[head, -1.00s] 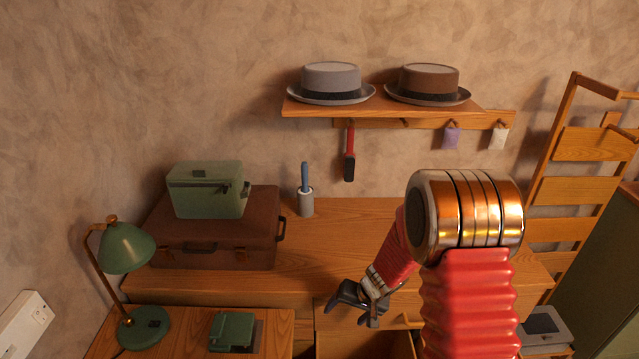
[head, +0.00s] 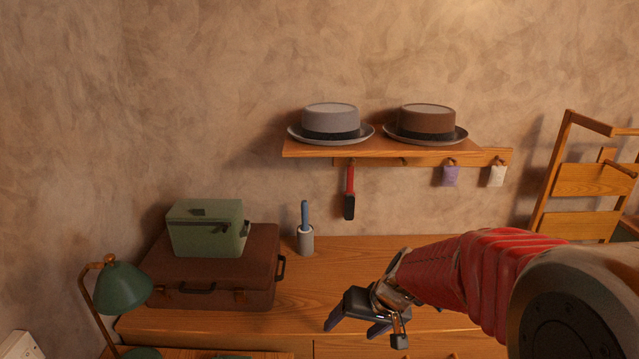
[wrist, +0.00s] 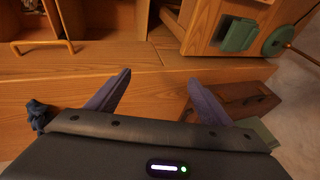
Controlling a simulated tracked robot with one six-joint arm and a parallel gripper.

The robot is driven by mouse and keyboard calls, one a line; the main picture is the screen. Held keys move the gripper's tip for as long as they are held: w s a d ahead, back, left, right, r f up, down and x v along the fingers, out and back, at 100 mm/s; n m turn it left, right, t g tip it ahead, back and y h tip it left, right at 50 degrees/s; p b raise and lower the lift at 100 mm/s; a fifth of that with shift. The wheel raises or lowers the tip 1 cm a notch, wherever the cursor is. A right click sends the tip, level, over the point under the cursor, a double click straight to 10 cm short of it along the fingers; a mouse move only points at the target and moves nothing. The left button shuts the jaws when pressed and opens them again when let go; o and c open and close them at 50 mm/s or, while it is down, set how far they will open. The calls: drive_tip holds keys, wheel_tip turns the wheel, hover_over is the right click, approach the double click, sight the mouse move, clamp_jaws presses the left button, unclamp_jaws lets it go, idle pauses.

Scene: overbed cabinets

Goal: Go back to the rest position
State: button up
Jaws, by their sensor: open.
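My gripper (head: 357,326) is open and empty in the head view, above the front part of the wooden dresser top (head: 420,262). Its two dark fingers point down and to the left, apart from each other. In the wrist view my gripper (wrist: 158,88) shows both purple-grey fingers spread wide with nothing between them. The wooden furniture front lies beyond them. My red arm reaches in from the right edge of the head view.
A brown suitcase (head: 215,285) with a green case (head: 206,228) on it stands left of my gripper. A lint roller (head: 305,232) stands behind. A green lamp (head: 122,287) is at lower left. Two hats, grey (head: 331,122) and brown (head: 426,123), sit on the wall shelf (head: 300,148).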

drive_tip(key=s+d+r+t+h, duration=0.1)
drive_tip(key=s+d+r+h, duration=0.1)
drive_tip(key=s+d+r, duration=0.2)
drive_tip(key=s+d+r+t+h, duration=0.1)
drive_tip(key=s+d+r, duration=0.3)
drive_tip(key=s+r, duration=0.6)
drive_tip(key=s, duration=0.6)
drive_tip(key=shift+s+r+h, duration=0.25)
drive_tip(key=shift+s+h, duration=0.1)
drive_tip(key=shift+h, duration=0.05)
drive_tip(key=shift+s, duration=0.1)
